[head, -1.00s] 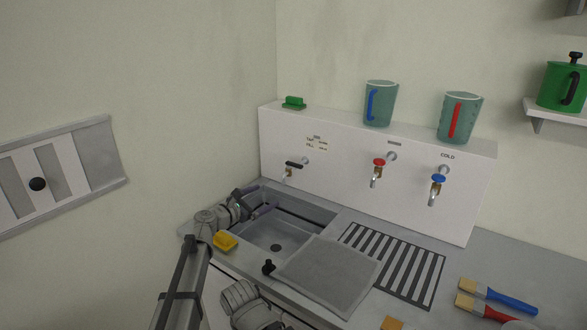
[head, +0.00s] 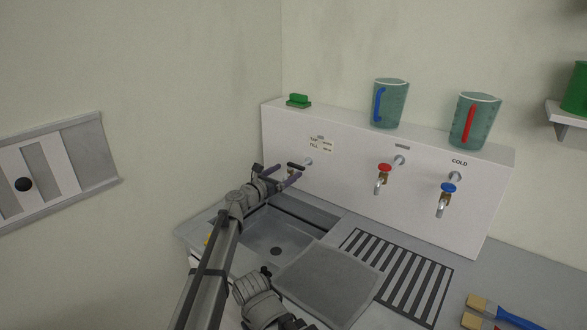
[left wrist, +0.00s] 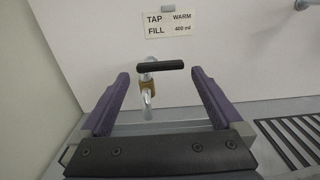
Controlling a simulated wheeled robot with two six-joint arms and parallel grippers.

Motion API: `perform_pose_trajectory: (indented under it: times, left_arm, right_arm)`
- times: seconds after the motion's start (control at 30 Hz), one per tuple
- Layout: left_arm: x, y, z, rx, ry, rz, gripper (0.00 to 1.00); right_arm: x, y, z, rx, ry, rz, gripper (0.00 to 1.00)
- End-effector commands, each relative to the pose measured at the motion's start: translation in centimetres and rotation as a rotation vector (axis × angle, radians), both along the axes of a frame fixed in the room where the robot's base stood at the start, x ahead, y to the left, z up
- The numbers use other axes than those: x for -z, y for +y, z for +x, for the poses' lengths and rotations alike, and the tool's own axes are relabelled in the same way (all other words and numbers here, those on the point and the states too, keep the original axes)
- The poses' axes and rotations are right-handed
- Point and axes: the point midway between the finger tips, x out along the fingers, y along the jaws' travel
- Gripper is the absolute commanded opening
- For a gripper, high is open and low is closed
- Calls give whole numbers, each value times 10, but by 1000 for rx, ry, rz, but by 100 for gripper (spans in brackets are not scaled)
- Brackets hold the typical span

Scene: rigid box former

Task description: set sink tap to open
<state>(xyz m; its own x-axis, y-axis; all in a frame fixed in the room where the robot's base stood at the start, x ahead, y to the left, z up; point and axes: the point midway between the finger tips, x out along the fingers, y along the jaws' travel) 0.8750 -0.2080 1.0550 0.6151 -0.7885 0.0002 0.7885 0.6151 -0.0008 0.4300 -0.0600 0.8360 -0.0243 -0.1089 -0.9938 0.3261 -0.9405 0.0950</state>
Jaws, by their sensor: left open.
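The sink tap has a black bar handle (head: 297,166) on a brass and chrome body, on the white panel above the sink. In the left wrist view the black handle (left wrist: 160,65) lies crosswise between my finger tips, with the brass body (left wrist: 149,84) and chrome spout (left wrist: 146,105) below it. My left gripper (head: 276,175) is open in front of this tap, and its purple fingers (left wrist: 160,75) stand on either side of the handle, with a gap showing on each side. In the head view the gripper partly hides the spout.
The sink basin (head: 275,236) lies below, with a grey board (head: 327,281) over its right part. A red-handled tap (head: 383,172) and a blue-handled tap (head: 447,190) are to the right. Jugs (head: 390,103) and a green block (head: 298,100) stand on the ledge.

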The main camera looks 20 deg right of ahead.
Motion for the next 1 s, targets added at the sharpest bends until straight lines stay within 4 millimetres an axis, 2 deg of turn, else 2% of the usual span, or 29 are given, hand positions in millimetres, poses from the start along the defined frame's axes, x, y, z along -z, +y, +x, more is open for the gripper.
perform_pose_trajectory:
  times: [0.1, 0.27, 0.57, 1.0]
  left_arm:
    - [0, -17, 15, 1, 0, 0, 100]
    - [0, -34, 27, 1, -1, 1, 100]
    - [0, -37, 29, -1, -1, 1, 100]
    - [0, -37, 29, 0, -1, 1, 53]
  right_arm:
    - [0, 0, 0, 0, 0, 0, 50]
    - [0, 0, 0, 0, 0, 0, 50]
    - [0, 0, 0, 0, 0, 0, 50]
    - [0, 0, 0, 0, 0, 0, 50]
